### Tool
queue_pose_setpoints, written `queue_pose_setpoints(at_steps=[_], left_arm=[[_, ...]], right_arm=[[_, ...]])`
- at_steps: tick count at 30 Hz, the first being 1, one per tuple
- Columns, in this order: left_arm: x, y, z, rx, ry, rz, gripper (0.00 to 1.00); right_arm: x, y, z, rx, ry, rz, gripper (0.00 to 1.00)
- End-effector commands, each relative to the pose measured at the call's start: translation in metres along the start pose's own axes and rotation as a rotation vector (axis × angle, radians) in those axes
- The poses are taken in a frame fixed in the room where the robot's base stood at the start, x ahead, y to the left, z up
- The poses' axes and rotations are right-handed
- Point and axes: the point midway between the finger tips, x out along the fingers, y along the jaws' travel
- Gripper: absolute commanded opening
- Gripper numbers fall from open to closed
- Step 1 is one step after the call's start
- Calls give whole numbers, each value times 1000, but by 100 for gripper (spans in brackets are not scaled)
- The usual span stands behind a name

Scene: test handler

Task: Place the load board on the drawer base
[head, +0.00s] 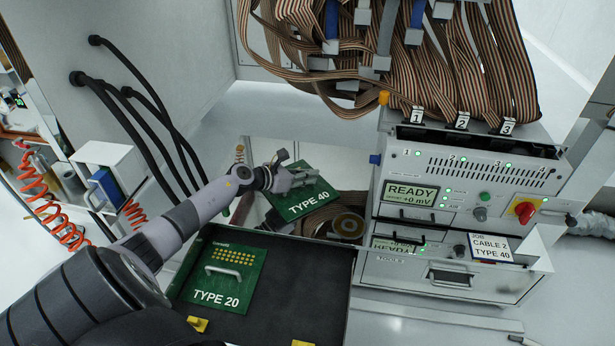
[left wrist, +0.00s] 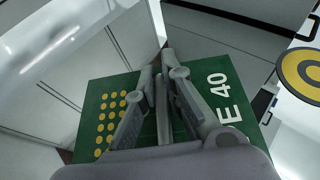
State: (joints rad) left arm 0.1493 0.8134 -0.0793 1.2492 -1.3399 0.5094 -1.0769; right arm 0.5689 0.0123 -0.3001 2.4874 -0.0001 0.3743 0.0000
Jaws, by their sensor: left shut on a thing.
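My left gripper (head: 286,179) is shut on the green TYPE 40 load board (head: 312,203), which it holds tilted in the air beyond the far edge of the open drawer. In the left wrist view, my fingers (left wrist: 163,75) close over the middle of this board (left wrist: 97,95), between its gold dots and its label; its handle is mostly hidden by the fingers. The dark drawer base (head: 292,282) is pulled out. A green TYPE 20 load board (head: 228,276) with a handle and gold dots lies in its left part; the right part is bare. My right gripper is not in view.
The tester (head: 462,190) with a READY display, a red knob and a CABLE 2 TYPE 40 card (head: 491,248) stands right of the drawer. Striped ribbon cables (head: 480,65) hang above it.

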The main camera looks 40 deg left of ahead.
Motion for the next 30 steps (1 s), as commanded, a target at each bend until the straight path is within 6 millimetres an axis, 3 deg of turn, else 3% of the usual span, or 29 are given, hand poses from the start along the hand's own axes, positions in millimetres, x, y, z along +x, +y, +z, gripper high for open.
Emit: queue_pose_setpoints(at_steps=[5, 6, 14, 26, 30], left_arm=[[2, 0, -3, 0, -2, 1, 0], [1, 0, -2, 0, 0, 0, 12], [1, 0, -2, 0, 0, 0, 29], [-1, 0, 2, 0, 0, 0, 29], [-18, 0, 2, -1, 4, 1, 29]], right_arm=[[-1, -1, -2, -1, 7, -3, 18], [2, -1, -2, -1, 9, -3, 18], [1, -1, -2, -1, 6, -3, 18], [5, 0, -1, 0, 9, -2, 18], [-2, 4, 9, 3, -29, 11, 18]])
